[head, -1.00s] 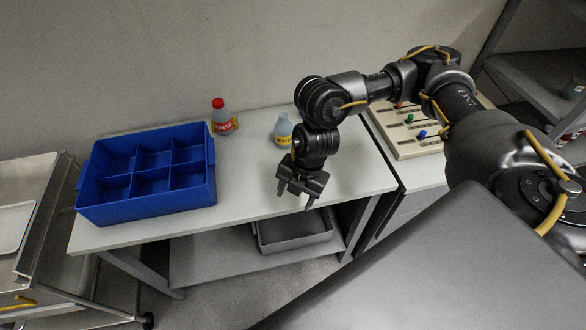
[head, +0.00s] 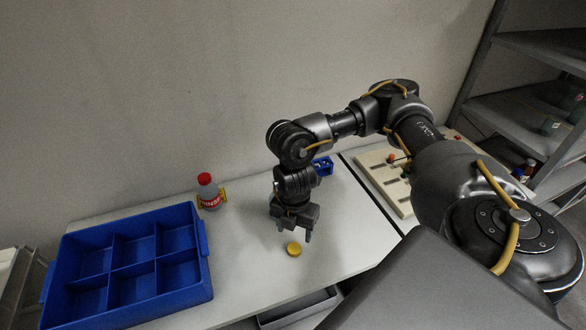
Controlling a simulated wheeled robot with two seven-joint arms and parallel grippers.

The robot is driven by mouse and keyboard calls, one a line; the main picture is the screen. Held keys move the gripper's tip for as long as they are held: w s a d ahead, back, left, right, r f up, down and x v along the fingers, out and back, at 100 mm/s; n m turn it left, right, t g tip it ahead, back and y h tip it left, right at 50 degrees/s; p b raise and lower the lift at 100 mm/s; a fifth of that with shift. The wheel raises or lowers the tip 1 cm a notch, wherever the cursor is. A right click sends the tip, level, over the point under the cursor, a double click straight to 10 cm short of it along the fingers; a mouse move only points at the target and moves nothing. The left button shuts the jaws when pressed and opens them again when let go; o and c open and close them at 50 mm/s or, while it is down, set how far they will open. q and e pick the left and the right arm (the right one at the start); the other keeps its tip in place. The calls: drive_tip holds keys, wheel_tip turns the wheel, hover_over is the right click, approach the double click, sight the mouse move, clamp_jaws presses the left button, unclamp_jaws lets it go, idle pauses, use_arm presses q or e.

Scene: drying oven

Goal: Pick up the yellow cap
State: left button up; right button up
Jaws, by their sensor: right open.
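The yellow cap (head: 293,249) lies on the light table top, near its front edge. My right gripper (head: 294,234) points down just above and behind the cap in the picture. Its fingers are apart with nothing between them. The gap between the fingertips and the cap is hard to judge from this view. My left gripper is not in view.
A blue divided bin (head: 122,262) stands on the left of the table. A red-capped bottle (head: 208,191) stands beside it. A small blue holder (head: 322,165) is partly hidden behind my right arm. A pegboard panel (head: 385,172) lies to the right.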

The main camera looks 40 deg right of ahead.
sight(294, 248)
drive_tip(key=shift+w+f, duration=0.2)
drive_tip(key=shift+f, duration=1.3)
drive_tip(key=shift+s+f, duration=0.15)
drive_tip(key=shift+f, duration=2.4)
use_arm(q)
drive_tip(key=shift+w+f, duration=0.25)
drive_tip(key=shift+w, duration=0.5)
use_arm(e)
drive_tip(key=shift+c, duration=0.4)
drive_tip(key=c, duration=1)
